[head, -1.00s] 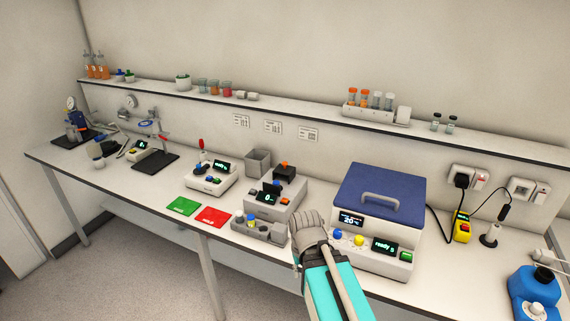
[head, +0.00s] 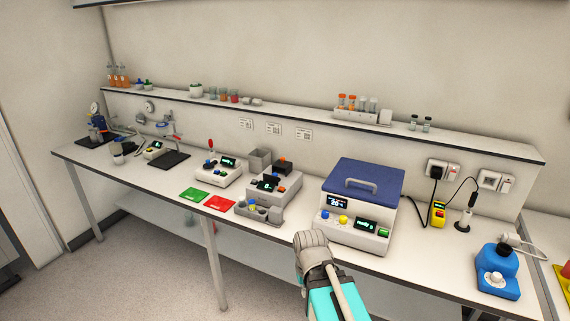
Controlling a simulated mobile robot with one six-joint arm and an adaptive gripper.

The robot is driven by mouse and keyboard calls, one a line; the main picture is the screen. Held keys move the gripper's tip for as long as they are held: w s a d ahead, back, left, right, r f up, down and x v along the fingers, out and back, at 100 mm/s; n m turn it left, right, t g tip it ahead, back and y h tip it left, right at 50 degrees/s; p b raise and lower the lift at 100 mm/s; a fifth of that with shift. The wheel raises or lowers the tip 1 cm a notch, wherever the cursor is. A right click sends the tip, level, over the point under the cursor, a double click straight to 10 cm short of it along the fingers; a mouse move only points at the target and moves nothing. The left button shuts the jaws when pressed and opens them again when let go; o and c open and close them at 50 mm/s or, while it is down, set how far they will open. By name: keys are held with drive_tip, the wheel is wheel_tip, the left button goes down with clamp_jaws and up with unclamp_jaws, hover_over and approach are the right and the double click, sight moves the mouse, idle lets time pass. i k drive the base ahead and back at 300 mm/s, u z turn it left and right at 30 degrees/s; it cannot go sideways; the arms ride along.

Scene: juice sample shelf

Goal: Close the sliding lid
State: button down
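A white bench device (head: 345,240) with a display, knobs and a green button stands right of centre. Its blue lid (head: 368,178), with a grey bar handle, covers its top. Left of it is a grey device (head: 281,191) with a small display and a dark block with an orange part on top. I cannot tell which part is the sliding lid. My gripper (head: 311,241) is at the bench's front edge, in front of and left of the white device, apart from the blue lid. It shows from behind; its fingertips are hidden.
A red mat (head: 219,203) and a green mat (head: 194,195) lie on the bench to the left. A wall shelf (head: 300,115) holds tubes and beakers.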

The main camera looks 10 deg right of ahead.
sight(281, 163)
drive_tip(key=k, duration=0.6)
drive_tip(key=i, duration=0.85)
drive_tip(key=z, duration=0.3)
drive_tip(key=i, duration=1.3)
drive_tip(key=u, duration=0.3)
